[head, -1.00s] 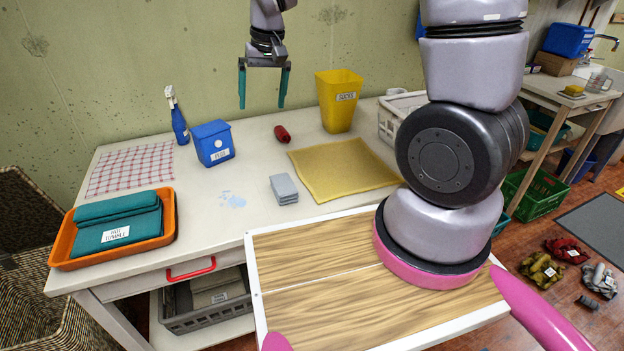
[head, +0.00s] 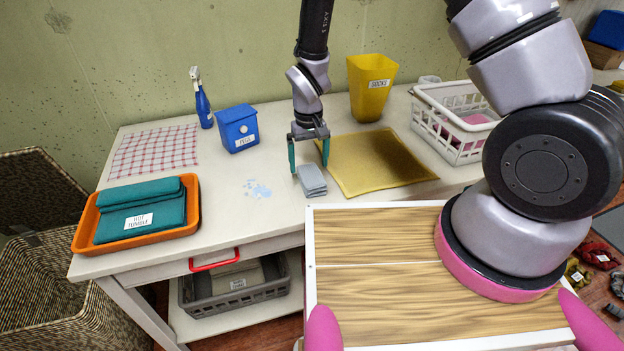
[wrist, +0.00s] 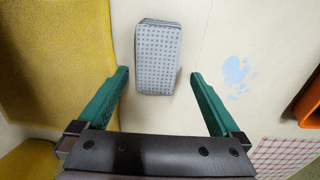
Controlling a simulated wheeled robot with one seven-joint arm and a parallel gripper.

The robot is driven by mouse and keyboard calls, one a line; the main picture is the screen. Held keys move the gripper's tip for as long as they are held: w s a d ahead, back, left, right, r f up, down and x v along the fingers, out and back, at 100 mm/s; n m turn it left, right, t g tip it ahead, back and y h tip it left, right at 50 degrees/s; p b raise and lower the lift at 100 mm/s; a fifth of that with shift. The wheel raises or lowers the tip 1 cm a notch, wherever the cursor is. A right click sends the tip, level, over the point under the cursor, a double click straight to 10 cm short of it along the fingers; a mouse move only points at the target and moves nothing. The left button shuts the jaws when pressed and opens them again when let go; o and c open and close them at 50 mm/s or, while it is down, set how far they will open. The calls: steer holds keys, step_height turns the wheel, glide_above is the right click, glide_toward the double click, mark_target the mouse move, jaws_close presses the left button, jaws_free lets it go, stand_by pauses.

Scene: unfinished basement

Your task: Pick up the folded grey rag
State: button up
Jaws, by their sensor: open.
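The folded grey rag (head: 312,181) lies on the white table near its front edge, beside the yellow mat. In the wrist view the rag (wrist: 158,57) is a small dotted grey block, ahead of and between the two green fingers. My gripper (head: 309,158) is open and points down, close above the rag's back side. It also shows in the wrist view (wrist: 160,85) with nothing between its fingers. I cannot tell its exact height over the table.
The yellow mat (head: 375,165) lies right of the rag, with a yellow bin (head: 370,90) behind. A blue box (head: 238,128), a spray bottle (head: 203,104) and an orange tray (head: 194,211) with teal cloths stand left. A pale blue spill (head: 257,189) marks the table. A white basket (head: 449,126) is at right.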

mark_target(311, 174)
steer(key=f, duration=0.4)
steer(key=shift+s+d, duration=0.2)
steer(key=shift+d, duration=0.1)
steer(key=shift+f, duration=0.55)
steer(key=c, duration=1.4)
step_height(311, 174, up, 10)
steer(key=shift+r, duration=0.1)
